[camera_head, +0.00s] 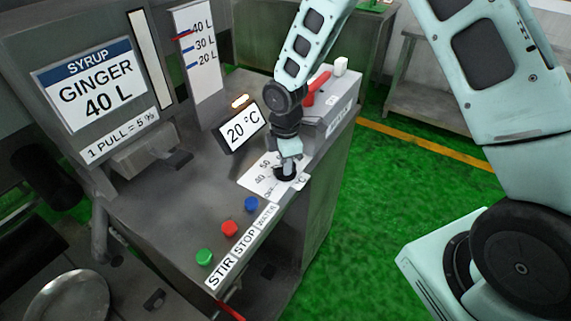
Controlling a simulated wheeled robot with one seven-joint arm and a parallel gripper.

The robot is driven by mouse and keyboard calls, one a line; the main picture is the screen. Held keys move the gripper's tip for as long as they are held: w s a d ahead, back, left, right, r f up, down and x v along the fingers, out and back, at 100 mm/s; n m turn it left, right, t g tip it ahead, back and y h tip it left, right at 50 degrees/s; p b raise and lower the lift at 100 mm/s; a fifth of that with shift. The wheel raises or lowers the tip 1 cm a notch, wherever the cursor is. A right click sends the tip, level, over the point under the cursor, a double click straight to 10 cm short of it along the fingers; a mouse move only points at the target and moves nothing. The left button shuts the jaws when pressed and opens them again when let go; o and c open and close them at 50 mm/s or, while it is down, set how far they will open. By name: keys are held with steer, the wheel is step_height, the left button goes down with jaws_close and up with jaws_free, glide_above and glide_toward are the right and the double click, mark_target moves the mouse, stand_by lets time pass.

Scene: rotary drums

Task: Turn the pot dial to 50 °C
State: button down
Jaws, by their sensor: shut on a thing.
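The pot dial (285,174) is a small dark knob on the sloped top of the grey machine, set on a white scale plate (253,183). The marks 40 and 50 show on the plate; the rest of the scale is partly covered. My gripper (287,165) comes down from above and is shut on the dial. Its fingers hide part of the knob, and I cannot tell where the dial points. A display (242,131) behind the plate reads 20 °C.
Green (204,256), red (230,228) and blue (251,204) buttons line the front edge, labelled STIR, STOP and WATER. A red lever (316,88) stands behind my gripper. A syrup panel (88,82) reads GINGER 40 L. Green floor (400,190) is clear at right.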

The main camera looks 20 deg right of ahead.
steer(key=m+b, duration=0.1)
steer(key=m, duration=0.4)
steer(key=shift+m, duration=0.3)
steer(key=shift+r+m+b, duration=0.1)
steer(key=shift+m+b, duration=0.55)
steer(key=shift+m, duration=1.45)
steer(key=c, duration=1.4)
jaws_free()
steer(key=shift+o, duration=0.2)
step_height(320, 180, up, 17)
steer(key=b, duration=0.2)
steer(key=shift+r, duration=0.2)
